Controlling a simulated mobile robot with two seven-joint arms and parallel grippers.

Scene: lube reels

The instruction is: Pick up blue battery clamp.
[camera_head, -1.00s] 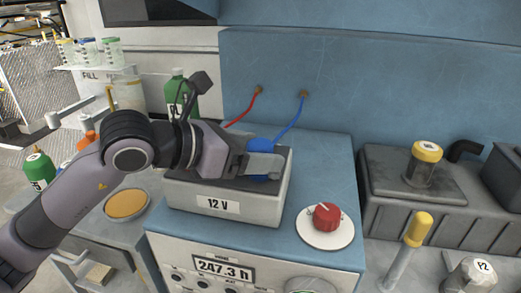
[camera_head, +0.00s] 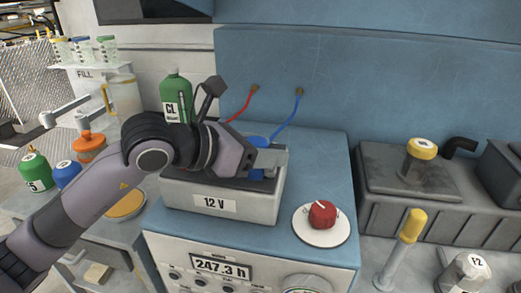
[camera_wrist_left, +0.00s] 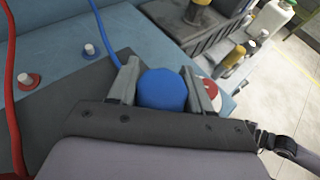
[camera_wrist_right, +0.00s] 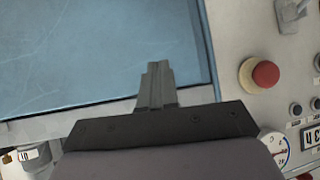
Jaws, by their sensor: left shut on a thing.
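The blue battery clamp (camera_head: 257,141) is between the fingers of my left gripper (camera_head: 270,160), over the right part of the battery top. The gripper is shut on it; in the left wrist view the clamp (camera_wrist_left: 163,88) shows as a rounded blue shape between both fingers. Its blue cable runs up to a wall socket. The grey 12 V battery (camera_head: 236,207) stands below; its dark top shows two posts in the left wrist view, one ringed red (camera_wrist_left: 30,81), one blue (camera_wrist_left: 91,51). My right gripper (camera_wrist_right: 156,68) is shut and empty in the right wrist view.
A red knob (camera_head: 323,214) on a white disc is right of the battery. A green CL bottle (camera_head: 175,97) stands behind my left arm. A red cable (camera_head: 244,106) hangs from the wall. A dark tank with a yellow cap (camera_head: 422,148) is at right.

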